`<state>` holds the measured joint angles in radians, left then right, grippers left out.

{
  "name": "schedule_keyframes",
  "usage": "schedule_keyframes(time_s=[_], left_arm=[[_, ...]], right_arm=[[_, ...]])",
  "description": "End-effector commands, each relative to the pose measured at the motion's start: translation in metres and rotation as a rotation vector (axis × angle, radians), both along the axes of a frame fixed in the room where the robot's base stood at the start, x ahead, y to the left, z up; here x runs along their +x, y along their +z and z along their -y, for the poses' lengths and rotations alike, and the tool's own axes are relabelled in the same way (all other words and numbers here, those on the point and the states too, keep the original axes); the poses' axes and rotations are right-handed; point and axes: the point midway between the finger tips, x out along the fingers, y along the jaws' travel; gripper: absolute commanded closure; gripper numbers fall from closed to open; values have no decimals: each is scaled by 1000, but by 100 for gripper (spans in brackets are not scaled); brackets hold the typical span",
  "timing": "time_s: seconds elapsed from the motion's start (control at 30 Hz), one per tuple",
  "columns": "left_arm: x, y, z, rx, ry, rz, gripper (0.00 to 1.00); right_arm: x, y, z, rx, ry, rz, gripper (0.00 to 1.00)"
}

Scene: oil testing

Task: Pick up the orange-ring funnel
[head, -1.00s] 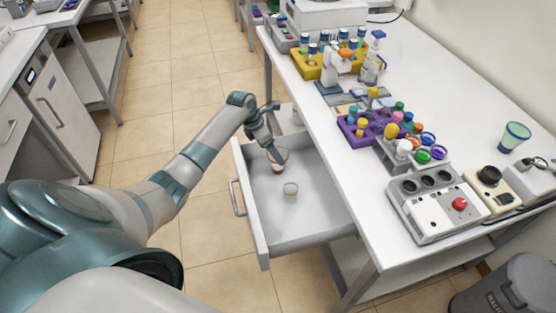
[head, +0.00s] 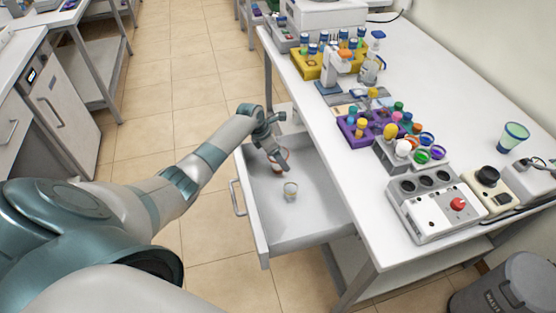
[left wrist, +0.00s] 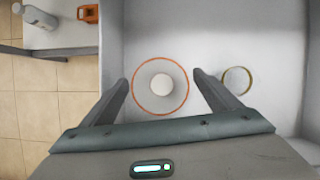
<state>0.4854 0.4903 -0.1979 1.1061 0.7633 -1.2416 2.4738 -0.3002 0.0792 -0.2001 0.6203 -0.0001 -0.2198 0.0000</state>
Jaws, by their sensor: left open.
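The orange-ring funnel (left wrist: 160,110) stands in the open drawer, its orange rim seen from above in the left wrist view. It also shows in the head view (head: 280,154), partly hidden by my gripper. My left gripper (left wrist: 160,82) is open, with one finger to each side of the funnel's rim. In the head view my left gripper (head: 278,162) is over the funnel. I cannot tell its exact height above it. My right gripper is not in view.
A small clear container with a yellowish rim (left wrist: 237,81) stands in the drawer (head: 312,222) close to my gripper's right finger. The drawer walls surround both. The bench above holds racks with colourful tubes (head: 360,131) and a control box (head: 437,207).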

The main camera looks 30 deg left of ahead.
Motion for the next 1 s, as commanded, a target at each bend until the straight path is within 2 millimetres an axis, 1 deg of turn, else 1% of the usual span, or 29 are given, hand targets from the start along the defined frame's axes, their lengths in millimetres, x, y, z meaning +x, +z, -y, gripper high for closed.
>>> schedule_keyframes(time_s=[0.5,0.57,0.6,0.7,1.0], left_arm=[[0,-2,0,0,0,0,16],[0,-2,0,0,0,0,31],[0,-2,0,1,0,-1,40],[0,-2,0,1,0,-1,61],[1,0,0,1,0,0,61]], right_arm=[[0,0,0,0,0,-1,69],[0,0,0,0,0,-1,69],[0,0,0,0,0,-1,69],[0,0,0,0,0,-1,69],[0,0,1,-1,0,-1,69]])
